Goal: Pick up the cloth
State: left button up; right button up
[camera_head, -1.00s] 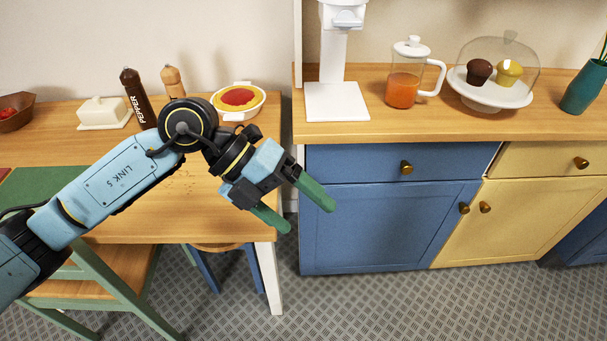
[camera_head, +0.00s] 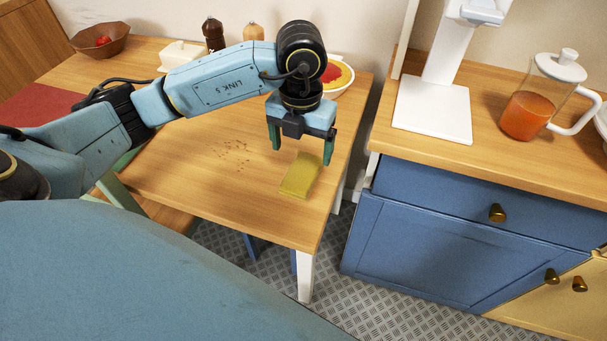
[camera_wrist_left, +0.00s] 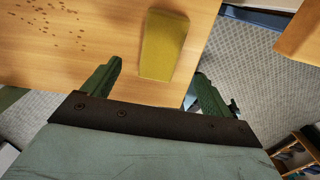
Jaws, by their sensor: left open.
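The cloth (camera_head: 300,177) is a folded yellow piece lying flat on the wooden table near its right edge. It also shows in the left wrist view (camera_wrist_left: 163,46), ahead of the fingers and between their lines. My left gripper (camera_head: 302,157) is open and empty, with its green fingers pointing down above the table, just behind the cloth in the head view. In the left wrist view my left gripper (camera_wrist_left: 158,78) has its fingers wide apart, and the cloth is not held. My right gripper is not in view.
Crumbs (camera_head: 234,152) lie on the table (camera_head: 190,180) left of the cloth. A pie dish (camera_head: 341,76), pepper mill (camera_head: 213,34), butter dish (camera_head: 180,54) and brown bowl (camera_head: 101,39) stand along the back. A blue cabinet (camera_head: 440,245) stands to the right.

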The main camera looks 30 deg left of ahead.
aim_at(302, 171)
pick_arm(q)
notch_tip(302, 171, down, 6)
jog(key=shift+w+f+b, duration=0.1)
jog(key=shift+w+b, duration=0.05)
jog(key=shift+b, duration=0.7)
jog(key=shift+f, duration=0.35)
jog(key=c, duration=1.1)
jog(key=shift+o, duration=0.2)
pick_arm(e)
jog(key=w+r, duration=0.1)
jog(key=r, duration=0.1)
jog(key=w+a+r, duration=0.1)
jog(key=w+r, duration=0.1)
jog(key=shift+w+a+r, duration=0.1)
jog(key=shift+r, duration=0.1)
pick_arm(q)
jog(key=shift+r, duration=0.1)
jog(key=shift+r, duration=0.2)
notch_tip(302, 171, up, 10)
jog(key=p, duration=0.2)
jog(key=shift+f, duration=0.25)
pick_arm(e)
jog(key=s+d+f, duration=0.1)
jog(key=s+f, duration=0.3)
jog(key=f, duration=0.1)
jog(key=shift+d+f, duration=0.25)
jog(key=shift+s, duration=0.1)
